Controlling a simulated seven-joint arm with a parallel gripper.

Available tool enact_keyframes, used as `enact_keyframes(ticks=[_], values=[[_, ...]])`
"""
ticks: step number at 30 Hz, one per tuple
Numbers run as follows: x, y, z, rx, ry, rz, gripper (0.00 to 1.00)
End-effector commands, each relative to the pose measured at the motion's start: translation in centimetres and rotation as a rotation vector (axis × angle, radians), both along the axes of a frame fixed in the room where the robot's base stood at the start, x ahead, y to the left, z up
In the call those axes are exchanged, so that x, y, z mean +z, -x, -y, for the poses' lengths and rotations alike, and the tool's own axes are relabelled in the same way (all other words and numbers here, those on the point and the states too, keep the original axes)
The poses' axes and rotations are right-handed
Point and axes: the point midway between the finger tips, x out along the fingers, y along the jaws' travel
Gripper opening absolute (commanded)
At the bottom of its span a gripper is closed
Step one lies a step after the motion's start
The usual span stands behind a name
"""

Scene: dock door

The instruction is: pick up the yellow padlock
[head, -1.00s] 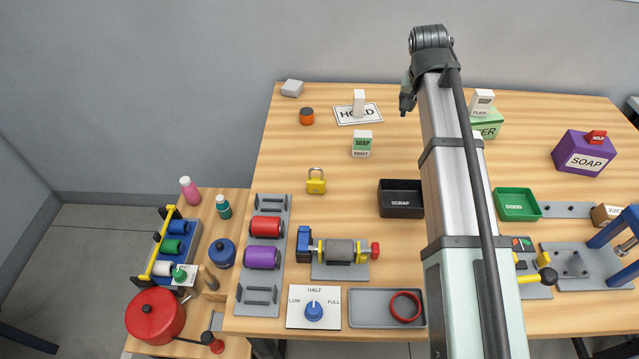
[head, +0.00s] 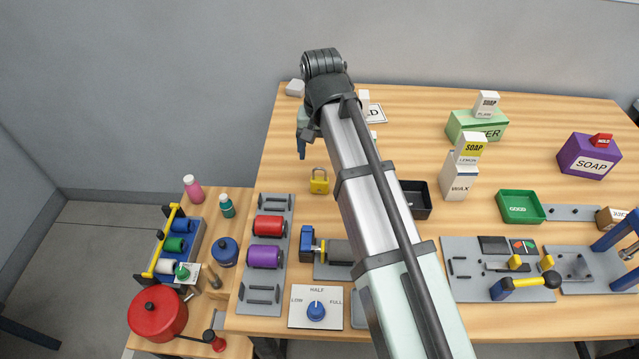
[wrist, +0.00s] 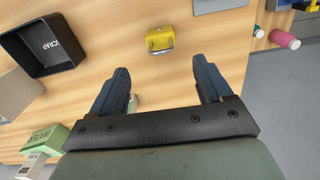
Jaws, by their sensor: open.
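The yellow padlock (head: 319,182) stands on the wooden table, left of my arm in the head view. Its grey shackle is on top. In the wrist view the padlock (wrist: 160,40) lies beyond the fingertips, roughly between their lines and apart from them. My gripper (wrist: 161,76) is open with nothing between its fingers. In the head view my gripper (head: 302,146) is partly hidden by the arm and hangs above the table, near the padlock's upper left in the picture.
A black scrap bin (head: 417,200) stands right of the padlock, partly behind my arm. Red and purple rollers (head: 267,226) sit in a grey rack nearer the front left. The table around the padlock is clear. A green box (wrist: 46,140) shows at the wrist view's lower left.

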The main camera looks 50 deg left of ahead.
Motion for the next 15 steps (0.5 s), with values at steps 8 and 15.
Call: enact_keyframes(ticks=[8,15], values=[[-4.0,0.0,0.1,-0.001,0.001,0.0,0.79],[-5.1,0.0,0.1,-0.001,0.0,0.0,0.79]])
